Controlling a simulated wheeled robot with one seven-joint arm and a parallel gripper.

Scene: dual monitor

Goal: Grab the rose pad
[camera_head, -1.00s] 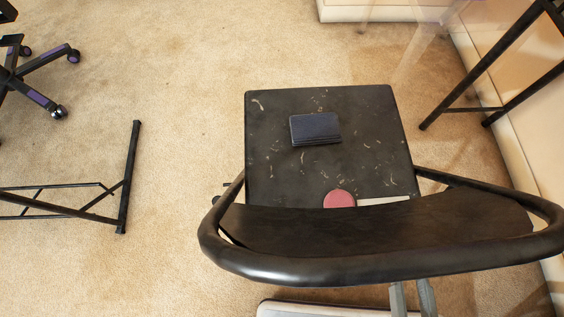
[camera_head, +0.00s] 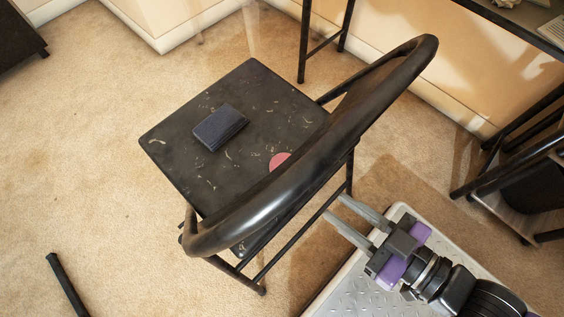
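My gripper (camera_head: 340,211) is at the lower right, on the backrest side of the chair and apart from the pad. Its two grey fingers are spread and point toward the chair's back, with nothing visible between them.
A dark blue wallet-like item (camera_head: 219,127) lies on the seat near the pad. The chair's thick backrest rail (camera_head: 300,165) stands between my gripper and the pad. A desk (camera_head: 520,22) and wall are at the upper right. Carpet is open at left.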

